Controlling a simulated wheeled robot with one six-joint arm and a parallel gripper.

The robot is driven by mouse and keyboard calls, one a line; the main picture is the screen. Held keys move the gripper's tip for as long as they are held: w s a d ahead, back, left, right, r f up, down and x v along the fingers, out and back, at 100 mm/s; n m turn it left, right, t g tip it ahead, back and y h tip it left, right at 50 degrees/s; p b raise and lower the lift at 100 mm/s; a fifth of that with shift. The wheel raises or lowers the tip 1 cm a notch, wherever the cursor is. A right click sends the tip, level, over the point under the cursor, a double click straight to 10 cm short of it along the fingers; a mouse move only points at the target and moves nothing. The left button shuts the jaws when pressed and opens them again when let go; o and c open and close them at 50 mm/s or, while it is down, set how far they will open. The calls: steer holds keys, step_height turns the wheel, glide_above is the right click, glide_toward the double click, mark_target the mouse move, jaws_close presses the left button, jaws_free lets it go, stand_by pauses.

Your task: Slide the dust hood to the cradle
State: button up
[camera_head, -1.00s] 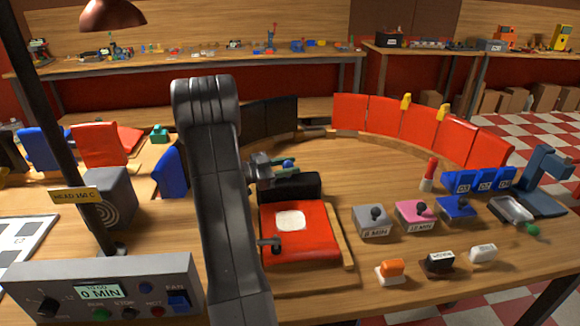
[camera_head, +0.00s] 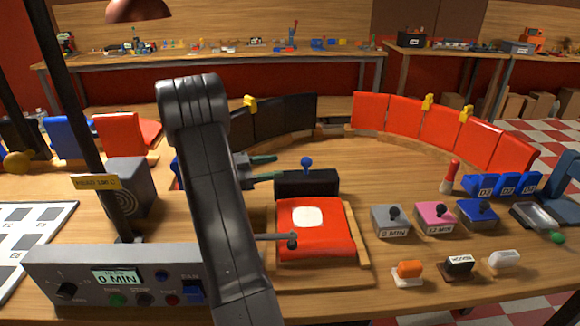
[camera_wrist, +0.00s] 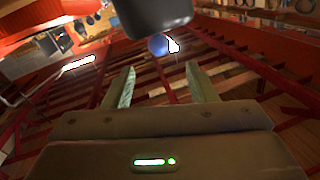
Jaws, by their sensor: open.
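I take the black block with a blue knob on top (camera_head: 306,184) to be the dust hood, though no label shows. It sits at the back end of a red box with a white patch (camera_head: 318,240) on a wooden base (camera_head: 362,262). I cannot tell which part is the cradle. My gripper (camera_head: 280,167) is open and empty, left of the blue knob (camera_head: 306,162) and apart from it. In the wrist view, the blue knob (camera_wrist: 158,45) lies beyond the spread fingertips, roughly midway between them, beside the dark block (camera_wrist: 150,15).
A thin lever (camera_head: 280,240) stands at the red box's left side. Grey, pink and blue switch boxes (camera_head: 436,218) stand to the right. Red panels (camera_head: 440,130) curve behind. A control panel (camera_head: 115,280) is at front left. Bare wood lies behind the block.

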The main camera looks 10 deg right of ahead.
mark_target(307, 162)
steer(key=shift+s+a, duration=0.15)
steer(key=shift+a, duration=0.75)
steer(key=shift+s+a, duration=0.15)
steer(key=shift+a, duration=0.7)
steer(key=d, duration=0.4)
steer(key=w+d, duration=0.1)
steer(key=d, duration=0.4)
steer(key=w+d+p, duration=0.1)
steer(key=d, duration=0.4)
steer(key=shift+d, duration=0.2)
